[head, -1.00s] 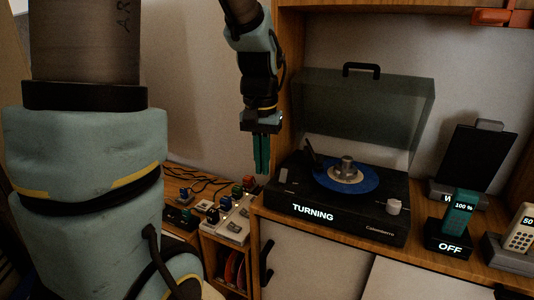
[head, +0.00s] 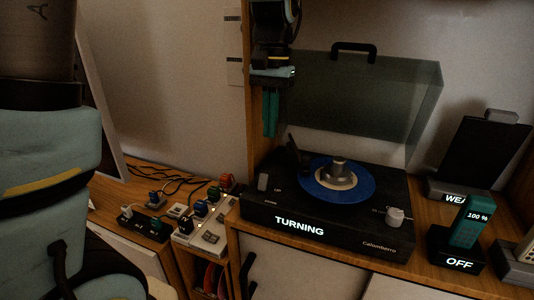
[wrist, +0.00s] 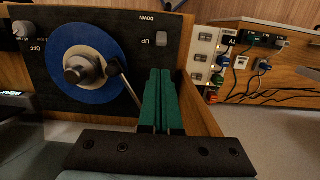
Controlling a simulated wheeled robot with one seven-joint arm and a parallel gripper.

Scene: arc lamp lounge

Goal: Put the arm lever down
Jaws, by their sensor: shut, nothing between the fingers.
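The black record player (head: 330,225) stands on the wooden cabinet, its front reading TURNING. A small grey arm lever (head: 263,182) is at its left end. In the wrist view, the lever (wrist: 162,39) sits beside the label UP, with DOWN printed farther along. The tonearm (wrist: 122,78) reaches toward the edge of the blue record (wrist: 98,52), which lies around the silver centre piece (head: 338,172). My gripper (head: 270,133) is shut and empty, above and behind the left end of the player. In the wrist view its teal fingertips (wrist: 160,71) appear just below the lever; contact cannot be told.
The tinted lid (head: 350,95) stands open behind the player. A white knob (head: 396,217) is at its front right. A teal device on a stand reading OFF (head: 458,263) is to the right. Switches (head: 200,225) and cables lie on the lower shelf at left.

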